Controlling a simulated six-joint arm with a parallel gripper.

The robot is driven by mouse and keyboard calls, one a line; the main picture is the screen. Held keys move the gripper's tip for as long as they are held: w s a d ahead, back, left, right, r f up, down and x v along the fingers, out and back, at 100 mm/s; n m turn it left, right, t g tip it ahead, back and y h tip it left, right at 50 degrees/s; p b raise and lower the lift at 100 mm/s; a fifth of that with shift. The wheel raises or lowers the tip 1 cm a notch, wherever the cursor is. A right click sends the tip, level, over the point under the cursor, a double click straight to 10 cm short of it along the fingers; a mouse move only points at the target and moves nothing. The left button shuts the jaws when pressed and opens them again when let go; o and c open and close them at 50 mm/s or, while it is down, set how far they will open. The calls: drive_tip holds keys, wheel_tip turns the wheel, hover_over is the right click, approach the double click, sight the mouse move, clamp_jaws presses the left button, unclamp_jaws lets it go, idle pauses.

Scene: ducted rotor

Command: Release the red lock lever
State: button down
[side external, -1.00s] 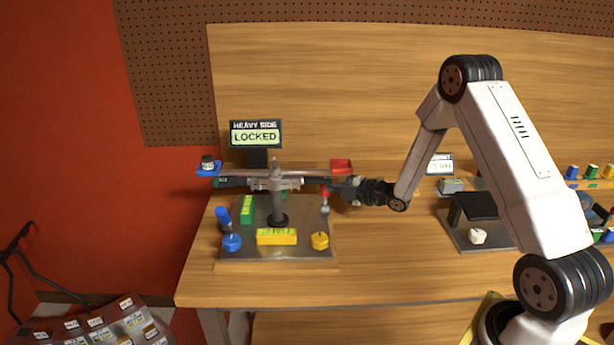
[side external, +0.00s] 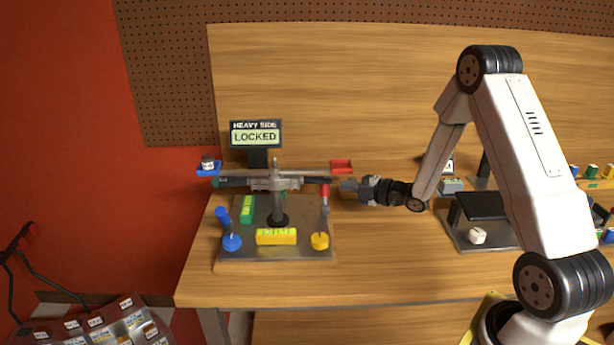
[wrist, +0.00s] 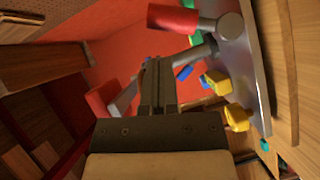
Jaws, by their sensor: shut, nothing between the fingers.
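The red lock lever (side external: 325,191) stands upright at the right edge of the grey base plate (side external: 290,249) in the side view. Its red handle (wrist: 172,18) and metal shaft show at the top of the wrist view. My gripper (side external: 346,185) is shut and empty, a little to the right of the lever and apart from it. In the wrist view my fingers (wrist: 158,75) are together below the handle. The rotor beam (side external: 270,181) sits level on its post (side external: 278,207). The display (side external: 256,135) reads "HEAVY SIDE LOCKED".
A red tray (side external: 341,166) is at the beam's right end, a blue tray (side external: 208,170) with a small weight at its left. A blue lever (side external: 224,217), yellow knob (side external: 320,241), yellow block (side external: 276,236) and green block (side external: 247,208) are on the plate.

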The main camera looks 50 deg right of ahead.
drive_tip(key=shift+r+v, duration=0.15)
drive_tip(key=shift+v, duration=1.25)
drive_tip(key=shift+r+v, duration=0.2)
drive_tip(key=shift+v, duration=1.25)
drive_tip(key=shift+w+d, duration=0.1)
drive_tip(key=s+a+m+g+h, duration=0.1)
drive_tip(key=s+a+m+g, duration=0.5)
drive_tip(key=a+m, duration=0.3)
drive_tip(key=s+a+m+g+h, duration=0.2)
drive_tip(key=s+a+m+g, duration=0.5)
drive_tip(key=a, duration=0.3)
drive_tip(key=shift+f+m, duration=0.15)
drive_tip(key=shift+m, duration=0.75)
